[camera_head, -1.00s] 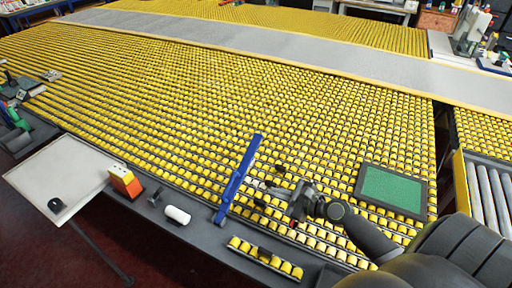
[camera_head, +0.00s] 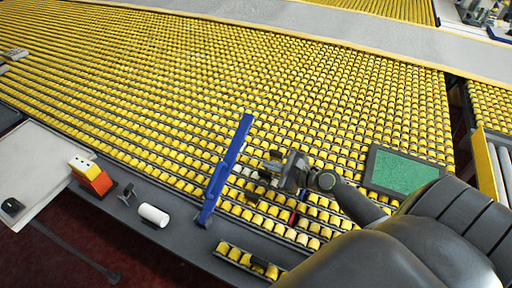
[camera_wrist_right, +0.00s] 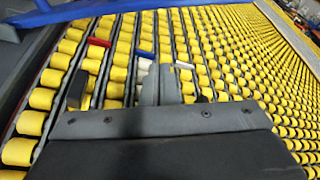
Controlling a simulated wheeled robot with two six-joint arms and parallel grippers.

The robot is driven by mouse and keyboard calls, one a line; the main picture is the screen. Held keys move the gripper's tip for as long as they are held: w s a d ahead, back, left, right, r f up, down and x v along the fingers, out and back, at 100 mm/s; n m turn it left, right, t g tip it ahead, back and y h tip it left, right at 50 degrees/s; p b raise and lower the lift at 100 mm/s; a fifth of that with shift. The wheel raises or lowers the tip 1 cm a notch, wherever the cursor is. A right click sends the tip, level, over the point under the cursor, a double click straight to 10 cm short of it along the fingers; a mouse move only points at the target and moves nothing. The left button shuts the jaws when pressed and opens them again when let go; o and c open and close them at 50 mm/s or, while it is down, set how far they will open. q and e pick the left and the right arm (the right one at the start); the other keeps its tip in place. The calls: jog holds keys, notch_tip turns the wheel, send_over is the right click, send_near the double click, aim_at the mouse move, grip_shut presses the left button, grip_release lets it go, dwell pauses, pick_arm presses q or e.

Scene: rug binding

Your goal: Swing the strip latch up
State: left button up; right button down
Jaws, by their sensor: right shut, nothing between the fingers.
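A long blue bar (camera_head: 226,167) lies aslant across the near edge of the roller bed. Its near end sits on the grey front rail. It looks like the strip latch, but I cannot tell for sure. Part of it shows at the top left of the right wrist view (camera_wrist_right: 70,12). My right gripper (camera_head: 268,171) is just right of the bar, low over the yellow rollers, with its fingers shut and empty. The fingers also show in the right wrist view (camera_wrist_right: 158,86). I cannot tell whether they touch the bar. My left gripper is out of view.
Red (camera_wrist_right: 98,42) and blue (camera_wrist_right: 145,54) pieces lie among the rollers near the gripper. A short roller strip (camera_head: 246,260), white cylinder (camera_head: 153,214) and orange-white block (camera_head: 91,175) are along the front. A framed green panel (camera_head: 402,172) is right.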

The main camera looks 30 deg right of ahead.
jog(key=x, duration=0.9)
jog(key=shift+w+a+p, duration=0.2)
jog(key=shift+p, duration=0.1)
jog(key=r+p, duration=0.1)
jog(key=a+r+p, duration=0.1)
jog(key=s+r+p, duration=0.1)
jog(key=shift+a+r, duration=0.25)
jog(key=shift+r, duration=0.1)
